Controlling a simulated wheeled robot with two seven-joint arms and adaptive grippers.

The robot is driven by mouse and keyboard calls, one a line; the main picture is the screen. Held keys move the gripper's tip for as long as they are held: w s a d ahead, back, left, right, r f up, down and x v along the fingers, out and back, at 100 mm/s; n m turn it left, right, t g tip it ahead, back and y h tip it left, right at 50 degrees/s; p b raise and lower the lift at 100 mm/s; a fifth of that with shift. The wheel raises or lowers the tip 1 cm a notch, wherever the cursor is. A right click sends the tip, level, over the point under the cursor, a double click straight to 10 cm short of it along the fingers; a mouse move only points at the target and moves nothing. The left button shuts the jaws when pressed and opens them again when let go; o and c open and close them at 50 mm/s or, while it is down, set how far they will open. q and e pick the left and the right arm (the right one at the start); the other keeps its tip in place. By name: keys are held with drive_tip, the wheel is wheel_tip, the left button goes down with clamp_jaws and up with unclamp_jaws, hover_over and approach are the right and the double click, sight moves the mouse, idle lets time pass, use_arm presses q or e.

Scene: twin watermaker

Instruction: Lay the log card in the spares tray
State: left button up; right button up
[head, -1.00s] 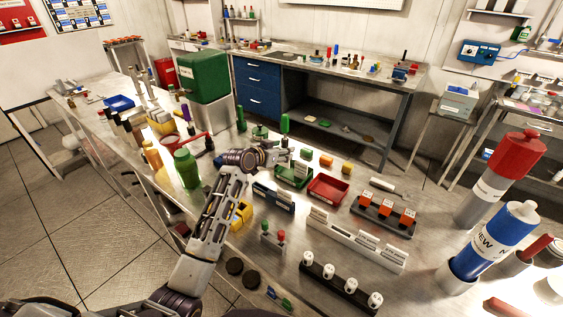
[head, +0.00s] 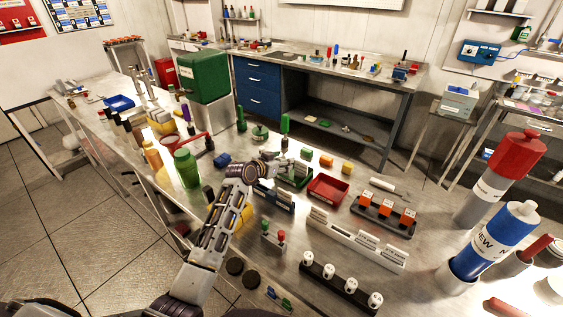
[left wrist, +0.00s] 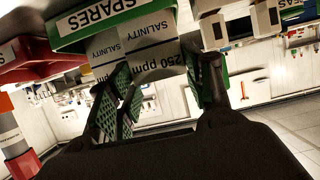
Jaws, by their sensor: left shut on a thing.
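The log card (left wrist: 152,50) is a white card printed "SALINITY" and "250 ppm" in the left wrist view. My left gripper (left wrist: 165,92) is shut on it between green-padded fingers. The spares tray (left wrist: 78,35), green with a white "SPARES" label, is right beside the card; I cannot tell whether they touch. In the head view the left gripper (head: 290,164) is over the spares tray (head: 296,183) and hides part of it. The card is too small to make out there. My right gripper is out of view.
A red tray (head: 328,189) stands just right of the spares tray. A dark block with orange items (head: 384,213) and a long white card rack (head: 356,242) are nearer and to the right. A green bottle (head: 187,167) stands left of my arm.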

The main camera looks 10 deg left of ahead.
use_arm(q)
drive_tip(key=o, duration=0.7)
drive_tip(key=shift+f, duration=0.1)
drive_tip(key=shift+o, duration=0.9)
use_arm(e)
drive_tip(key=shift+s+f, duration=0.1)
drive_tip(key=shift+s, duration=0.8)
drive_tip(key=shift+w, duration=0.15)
